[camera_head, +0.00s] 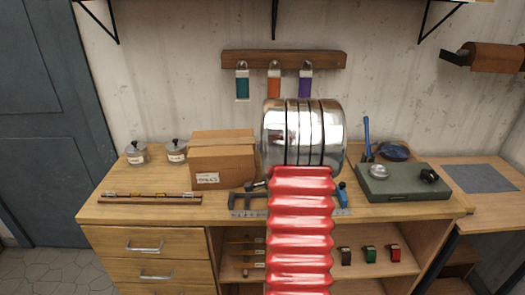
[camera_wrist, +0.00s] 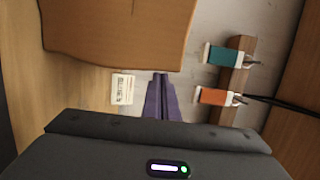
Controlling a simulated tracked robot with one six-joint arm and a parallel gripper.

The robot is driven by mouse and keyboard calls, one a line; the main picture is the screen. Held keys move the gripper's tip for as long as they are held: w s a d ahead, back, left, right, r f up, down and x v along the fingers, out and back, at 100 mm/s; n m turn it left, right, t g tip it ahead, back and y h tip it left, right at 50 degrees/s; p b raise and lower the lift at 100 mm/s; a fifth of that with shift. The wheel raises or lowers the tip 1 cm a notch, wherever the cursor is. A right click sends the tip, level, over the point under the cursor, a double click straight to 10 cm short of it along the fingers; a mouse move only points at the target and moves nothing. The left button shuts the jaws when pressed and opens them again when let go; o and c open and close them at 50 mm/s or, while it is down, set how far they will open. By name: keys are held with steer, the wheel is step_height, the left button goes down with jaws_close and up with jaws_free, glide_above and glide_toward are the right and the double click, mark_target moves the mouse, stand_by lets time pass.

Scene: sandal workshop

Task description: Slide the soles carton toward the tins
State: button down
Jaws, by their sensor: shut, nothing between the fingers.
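The soles carton (camera_head: 222,163) is a closed brown box with a white label, standing upright on the workbench left of my arm. Two grey tins (camera_head: 137,153) with dark knobs and white labels stand to its left; the nearer tin (camera_head: 177,151) is close beside the carton, and I cannot tell if they touch. In the wrist view a large brown surface, apparently the carton (camera_wrist: 120,32), fills the top. My gripper (camera_wrist: 160,78) shows there with its purple fingers together and empty, beside the carton's edge. In the head view my arm hides the gripper.
A rail (camera_head: 283,59) with hanging coloured tags is on the wall behind. A thin rod-like strip (camera_head: 150,198) lies at the front left of the bench. A grey metal tool (camera_head: 247,202) lies right of the carton. A green case (camera_head: 403,183) stands further right.

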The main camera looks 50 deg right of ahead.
steer(key=s+a, duration=0.3)
steer(key=s, duration=0.7)
steer(key=shift+s+a, duration=0.3)
steer(key=shift+s, duration=0.1)
steer(key=shift+w, duration=0.1)
steer(key=w+a+r+n+g+y, duration=0.25)
steer(key=a+n, duration=0.35)
steer(key=a, duration=0.6)
steer(key=w+a+r+n+g+y, duration=0.25)
steer(key=a+n, duration=0.35)
steer(key=a, duration=0.5)
steer(key=s+a+n+g+y, duration=0.2)
steer(key=s+a+n, duration=0.4)
steer(key=a, duration=0.5)
steer(key=s+a+n+g+y, duration=0.2)
steer(key=s+a+n, duration=0.4)
steer(key=s+a, duration=0.4)
steer(key=shift+s+a+r+n+y, duration=0.15)
steer(key=shift+a+r+n+y, duration=0.2)
steer(key=shift+a+y, duration=0.55)
